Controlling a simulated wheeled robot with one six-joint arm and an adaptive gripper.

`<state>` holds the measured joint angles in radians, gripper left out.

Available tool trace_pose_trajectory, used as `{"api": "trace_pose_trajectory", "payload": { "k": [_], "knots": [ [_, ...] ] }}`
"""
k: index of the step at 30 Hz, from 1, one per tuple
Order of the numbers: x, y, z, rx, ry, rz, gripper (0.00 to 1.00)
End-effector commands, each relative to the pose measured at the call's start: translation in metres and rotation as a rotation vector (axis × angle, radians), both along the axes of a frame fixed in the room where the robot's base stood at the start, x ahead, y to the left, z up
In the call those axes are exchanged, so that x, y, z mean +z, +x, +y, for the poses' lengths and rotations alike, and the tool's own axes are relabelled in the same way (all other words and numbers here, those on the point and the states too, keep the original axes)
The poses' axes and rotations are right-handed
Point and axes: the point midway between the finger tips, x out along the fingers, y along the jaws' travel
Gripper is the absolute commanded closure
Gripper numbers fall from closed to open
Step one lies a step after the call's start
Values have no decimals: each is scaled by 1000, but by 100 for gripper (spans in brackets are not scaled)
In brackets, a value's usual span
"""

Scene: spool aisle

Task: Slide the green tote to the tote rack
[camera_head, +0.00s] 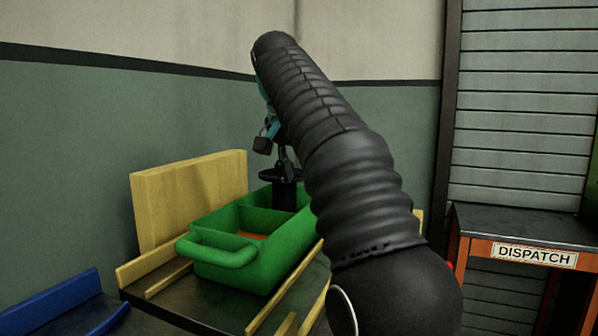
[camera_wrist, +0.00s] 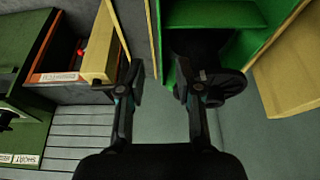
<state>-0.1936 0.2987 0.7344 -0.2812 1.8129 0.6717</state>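The green tote (camera_head: 232,258) stands between yellow rails on a dark-topped stand, left of centre in the head view. It has a looped handle at its near left end and an inner divider. It also shows at the top of the wrist view (camera_wrist: 262,12). A black flanged spool (camera_head: 287,190) stands upright at the tote's far part; its flange shows in the wrist view (camera_wrist: 226,87). My gripper (camera_head: 275,148) is above the tote, beside the spool. In the wrist view my gripper (camera_wrist: 158,78) is open with an empty gap. I cannot tell whether the right finger touches the spool.
A yellow board (camera_head: 190,197) rises behind the tote. Yellow rails (camera_head: 152,266) edge the stand. A blue piece (camera_head: 50,302) is at the lower left. An orange table labelled DISPATCH (camera_head: 534,256) stands right. My arm hides much of the middle.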

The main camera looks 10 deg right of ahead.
Motion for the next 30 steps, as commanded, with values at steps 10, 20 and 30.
{"api": "trace_pose_trajectory", "payload": {
  "k": [10, 20, 30],
  "knots": [
    [-21, 6, -5, 0, 0, 1, 66],
    [-72, 23, -16, 0, 0, 2, 66],
    [-117, 39, -27, 1, 0, 1, 66]
  ]
}}
